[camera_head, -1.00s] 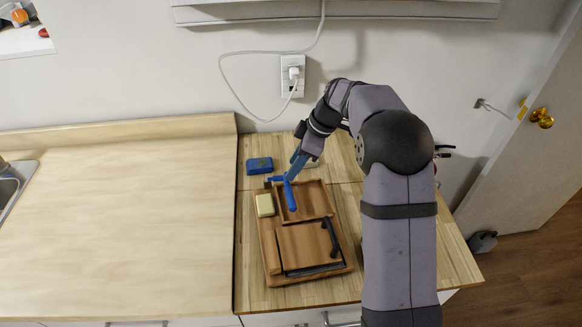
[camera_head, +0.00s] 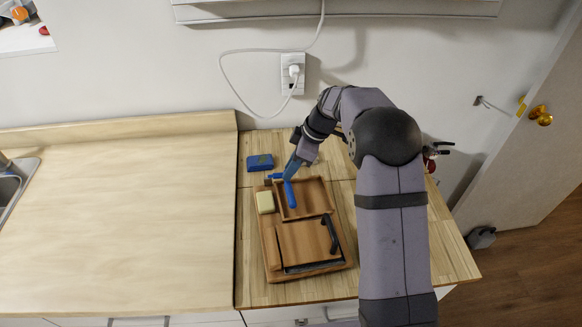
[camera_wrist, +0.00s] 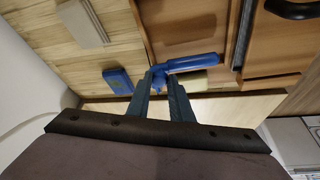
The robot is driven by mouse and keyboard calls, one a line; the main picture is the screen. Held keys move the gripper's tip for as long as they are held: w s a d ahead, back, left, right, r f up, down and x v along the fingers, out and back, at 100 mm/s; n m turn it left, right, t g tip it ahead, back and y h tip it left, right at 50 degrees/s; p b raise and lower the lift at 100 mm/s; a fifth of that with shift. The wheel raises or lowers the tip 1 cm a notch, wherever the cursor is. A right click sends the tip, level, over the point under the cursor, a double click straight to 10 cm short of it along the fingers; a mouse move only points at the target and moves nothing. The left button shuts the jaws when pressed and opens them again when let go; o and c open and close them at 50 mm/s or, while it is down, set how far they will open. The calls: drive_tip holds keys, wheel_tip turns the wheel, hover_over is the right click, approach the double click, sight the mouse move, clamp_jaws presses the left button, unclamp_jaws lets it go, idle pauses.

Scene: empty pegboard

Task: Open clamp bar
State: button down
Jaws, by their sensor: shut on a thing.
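A wooden board (camera_head: 271,248) lies on the counter at centre right, with a shallow tray recess at its far end. A black bar (camera_head: 313,268) runs along its near edge and a black handle (camera_head: 331,235) stands at its right. The handle also shows in the wrist view (camera_wrist: 290,10). A blue T-shaped tool (camera_head: 291,195) is over the recess. It is at my fingertips in the wrist view (camera_wrist: 195,63). My gripper (camera_wrist: 160,77) is shut on its end. I cannot tell if the tool touches the board. My gripper is away from the black bar and handle.
A pale yellow block (camera_head: 265,202) sits on the board's left side. A blue box (camera_head: 260,163) lies behind the board. A wall outlet (camera_head: 292,74) with a white cord is behind. The counter at left (camera_head: 120,220) is clear.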

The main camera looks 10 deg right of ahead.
drive_tip(key=shift+r, duration=0.1)
drive_tip(key=shift+s+a+r+h+p, duration=0.1)
drive_tip(key=shift+a+r+h+p, duration=0.95)
drive_tip(key=shift+h+p, duration=0.45)
drive_tip(key=a+n+t+h+b, duration=0.1)
drive_tip(key=a+t+h+b, duration=0.1)
drive_tip(key=a+h, duration=0.5)
drive_tip(key=shift+s+a+h+b, duration=0.3)
drive_tip(key=shift+s+a+h, duration=0.1)
drive_tip(key=shift+h, duration=2.2)
drive_tip(key=shift+a+r, duration=0.1)
drive_tip(key=c, duration=1.6)
unclamp_jaws()
drive_tip(key=shift+b, duration=0.3)
